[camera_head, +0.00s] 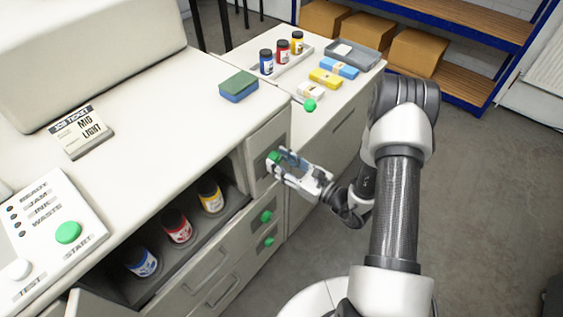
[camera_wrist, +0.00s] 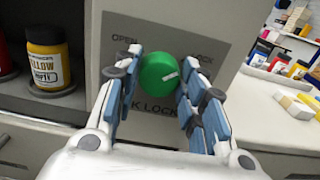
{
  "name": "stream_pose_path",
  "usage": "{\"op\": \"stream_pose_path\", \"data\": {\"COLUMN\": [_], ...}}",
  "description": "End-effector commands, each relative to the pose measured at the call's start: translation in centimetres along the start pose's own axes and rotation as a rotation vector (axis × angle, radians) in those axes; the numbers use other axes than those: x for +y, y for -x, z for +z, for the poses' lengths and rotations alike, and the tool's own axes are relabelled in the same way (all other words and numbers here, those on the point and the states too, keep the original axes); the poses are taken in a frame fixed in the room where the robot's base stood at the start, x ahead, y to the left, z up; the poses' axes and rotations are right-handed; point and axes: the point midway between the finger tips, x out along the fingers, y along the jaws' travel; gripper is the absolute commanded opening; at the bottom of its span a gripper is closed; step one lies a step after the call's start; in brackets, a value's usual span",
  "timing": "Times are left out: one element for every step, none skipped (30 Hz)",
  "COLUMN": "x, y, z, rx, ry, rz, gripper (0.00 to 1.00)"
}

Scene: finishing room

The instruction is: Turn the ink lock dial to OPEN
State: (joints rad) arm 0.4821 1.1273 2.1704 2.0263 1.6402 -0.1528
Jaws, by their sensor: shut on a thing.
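The ink lock dial (camera_wrist: 158,75) is a green round knob on a grey panel (camera_wrist: 130,30) of the machine's front. The panel has the word OPEN at upper left, a partly covered word ending in "OCK" at upper right and "K LOCK" below. A pale pointer mark on the dial lies right of its middle, toward the right-hand word. My gripper (camera_wrist: 155,82) is shut on the dial, one finger on each side. In the head view my gripper (camera_head: 283,168) reaches the panel from the right, and the dial (camera_head: 273,157) shows beyond its fingers.
An open bay left of the panel holds blue (camera_head: 142,262), red (camera_head: 177,226) and yellow (camera_head: 210,196) ink bottles. Green knobs (camera_head: 266,217) sit below the panel. A green lever knob (camera_head: 310,105) stands out above right. The floor (camera_head: 480,200) at right is clear.

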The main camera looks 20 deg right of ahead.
Motion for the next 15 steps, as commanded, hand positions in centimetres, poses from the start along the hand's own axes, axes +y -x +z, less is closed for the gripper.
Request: {"op": "stream_pose_path", "data": {"x": [0.00,0.01,0.01,0.02,0.02,0.03,0.04,0.05,0.07,0.09,0.10,0.12,0.14,0.15,0.16], "y": [0.00,0.00,0.00,0.00,0.00,0.00,0.00,0.00,0.00,0.00,0.01,0.01,0.01,0.01,0.01], "z": [-0.04,-0.05,-0.05,-0.06,-0.06,-0.07,-0.08,-0.09,-0.11,-0.12,-0.14,-0.15,-0.16,-0.17,-0.16], "rx": [0.000,0.000,0.000,0.000,0.000,0.000,0.000,0.000,0.000,0.001,0.001,0.001,0.001,0.001,0.001], "ry": [0.011,0.020,0.033,0.046,0.061,0.082,0.100,0.120,0.148,0.171,0.196,0.231,0.258,0.286,0.324], "rz": [0.000,0.000,0.000,0.000,0.000,0.000,0.000,0.000,0.000,0.000,0.000,0.000,0.000,0.000,0.000], "gripper": [0.14,0.14,0.14,0.14,0.14,0.14,0.14,0.14,0.14,0.14,0.14,0.14,0.14,0.14,0.14]}}
